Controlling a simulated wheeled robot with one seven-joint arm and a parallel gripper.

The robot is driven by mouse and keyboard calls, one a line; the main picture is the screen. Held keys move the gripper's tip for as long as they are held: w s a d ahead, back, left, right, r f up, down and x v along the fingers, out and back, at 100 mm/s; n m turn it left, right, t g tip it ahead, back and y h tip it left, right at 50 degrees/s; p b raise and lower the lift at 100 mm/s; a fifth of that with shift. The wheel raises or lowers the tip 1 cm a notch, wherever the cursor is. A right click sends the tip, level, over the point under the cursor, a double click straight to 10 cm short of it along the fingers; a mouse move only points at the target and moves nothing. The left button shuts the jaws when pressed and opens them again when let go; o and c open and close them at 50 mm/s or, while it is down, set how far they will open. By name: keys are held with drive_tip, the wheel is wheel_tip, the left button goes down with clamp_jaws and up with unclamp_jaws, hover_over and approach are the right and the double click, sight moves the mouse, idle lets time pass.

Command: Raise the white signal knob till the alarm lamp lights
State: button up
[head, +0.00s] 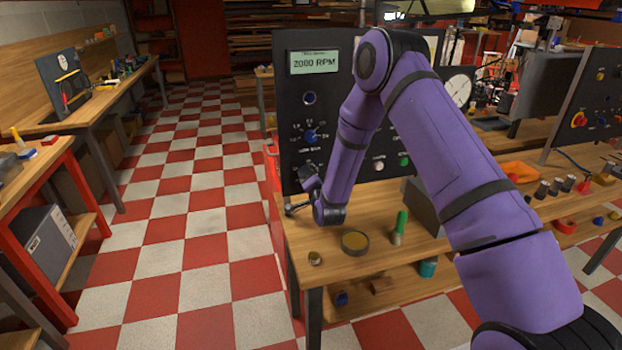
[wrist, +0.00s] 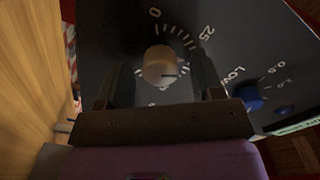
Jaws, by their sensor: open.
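The white signal knob (wrist: 158,66) shows in the wrist view as a pale, cream-looking round knob with a dark pointer line. It sits on a dark panel inside a printed scale with 0 and 25. My gripper (wrist: 157,76) is open, with one finger on each side of the knob; whether either finger touches it I cannot tell. In the head view my gripper (head: 300,194) is at the lower left of the upright panel (head: 345,120), and the knob is hidden there. A dark round fitting (head: 309,98) under the display shows no glow; I cannot tell whether it is the alarm lamp.
The panel's display (head: 314,62) reads 2000 RPM. A blue knob (head: 310,136) sits above my gripper and also shows in the wrist view (wrist: 247,97). A round tin (head: 355,242), a green-handled tool (head: 400,228) and a small brass piece (head: 315,258) stand on the bench.

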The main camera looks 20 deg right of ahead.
drive_tip(key=s, duration=1)
drive_tip(key=shift+s, duration=0.35)
drive_tip(key=s+d+r+n+g, duration=0.1)
drive_tip(key=s+r+n+g, duration=0.2)
drive_tip(key=r, duration=0.8)
drive_tip(key=s+d+r+n+g, duration=0.1)
drive_tip(key=s+r+n+g, duration=0.2)
drive_tip(key=r, duration=0.9)
drive_tip(key=s+d+r+n+g, duration=0.1)
drive_tip(key=s+r+g, duration=0.1)
drive_tip(key=s, duration=0.8)
drive_tip(key=s+d+r+n+g, duration=0.2)
drive_tip(key=s+r, duration=0.3)
drive_tip(key=s, duration=0.6)
drive_tip(key=s+d+r+n+g, duration=0.1)
drive_tip(key=s+r+n+g, duration=0.1)
drive_tip(key=s, duration=0.9)
drive_tip(key=shift+s+d+r+g, duration=0.15)
drive_tip(key=shift+d+r+g, duration=0.25)
drive_tip(key=shift+r, duration=0.4)
